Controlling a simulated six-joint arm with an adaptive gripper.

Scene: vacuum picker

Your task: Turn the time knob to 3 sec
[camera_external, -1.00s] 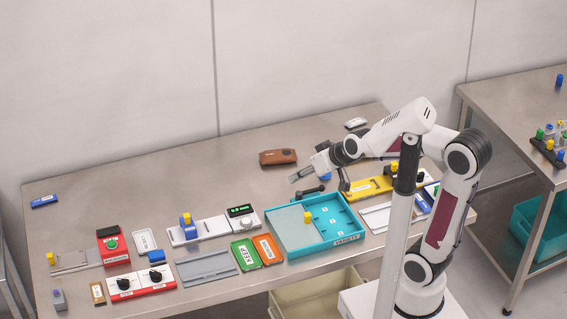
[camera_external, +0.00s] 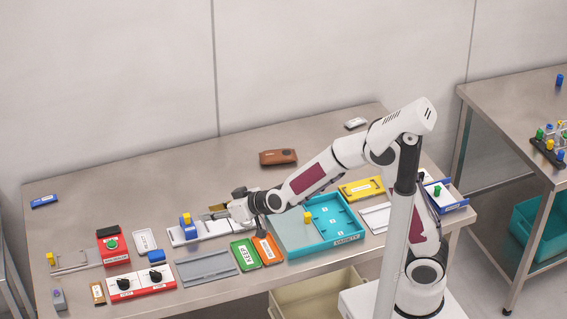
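A red and white panel (camera_external: 142,283) with two black knobs lies at the front left of the table. Its left knob (camera_external: 124,284) and right knob (camera_external: 156,275) are in plain view. The labels under them are too small to read, so I cannot tell which one is the time knob or where 3 sec lies.
A red box (camera_external: 112,246) with a green button stands behind the panel. A grey tray (camera_external: 207,267), a green bin (camera_external: 244,256) and a teal tray (camera_external: 347,238) lie to the right. The table's back left is mostly clear.

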